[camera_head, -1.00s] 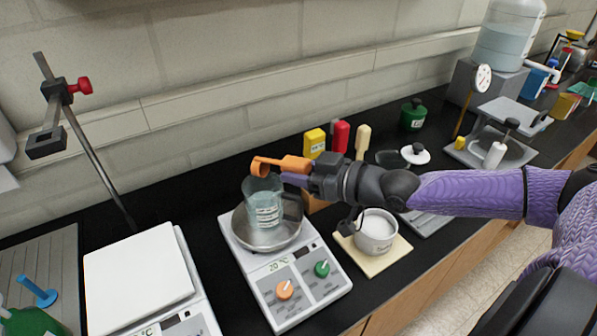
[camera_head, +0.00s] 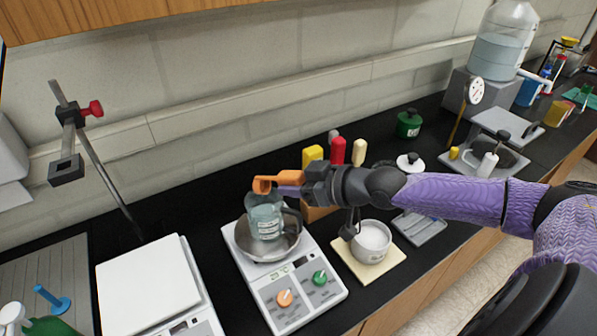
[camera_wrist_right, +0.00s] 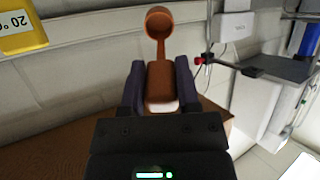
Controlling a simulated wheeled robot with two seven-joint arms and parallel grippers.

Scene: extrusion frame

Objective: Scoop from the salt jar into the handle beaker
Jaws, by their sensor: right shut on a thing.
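My right gripper (camera_head: 305,187) is shut on the handle of an orange scoop (camera_head: 263,185). In the right wrist view the scoop's cup (camera_wrist_right: 159,22) points away from the fingers, and its handle lies between them. In the head view the scoop's cup is over the mouth of the handle beaker (camera_head: 266,222); I cannot tell whether they touch. The clear beaker stands in a metal pan on a hotplate (camera_head: 330,296). The white jar of salt (camera_head: 371,241) stands open on a cream tile (camera_head: 385,268), below my right wrist. My left gripper is not in view.
A white balance (camera_head: 145,285) stands left of the hotplate, with a stand and clamp (camera_head: 70,145) behind it. Yellow, red (camera_head: 337,150) and cream handles stand behind my right gripper. A grey tray (camera_head: 420,228) lies right of the jar.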

